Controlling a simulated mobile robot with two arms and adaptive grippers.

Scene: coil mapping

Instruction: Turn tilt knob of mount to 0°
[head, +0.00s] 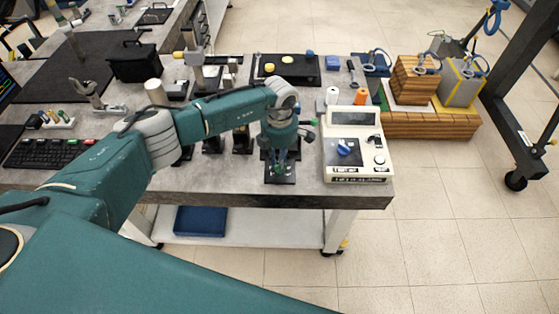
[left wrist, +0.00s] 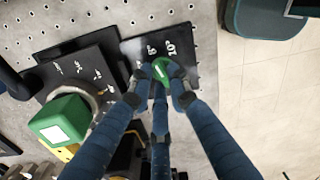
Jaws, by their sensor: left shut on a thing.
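The mount's black plate with white markings shows in the left wrist view (left wrist: 184,34) and as a dark base in the head view (head: 281,179). A green knob with a white mark (left wrist: 162,69) sits at this plate. My left gripper (left wrist: 160,86) is shut on the green knob, with its blue fingers around it. The white markings are partly hidden and too small to read surely. In the head view my left gripper (head: 279,158) reaches down over the mount and hides most of it. My right gripper is out of view.
A green block-shaped knob (left wrist: 62,121) stands beside another marked dark plate (left wrist: 86,72). In the head view a white instrument box with a blue dial (head: 353,170) stands just right of my left gripper. The bench's front edge is close. Other dark mounts stand to the left.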

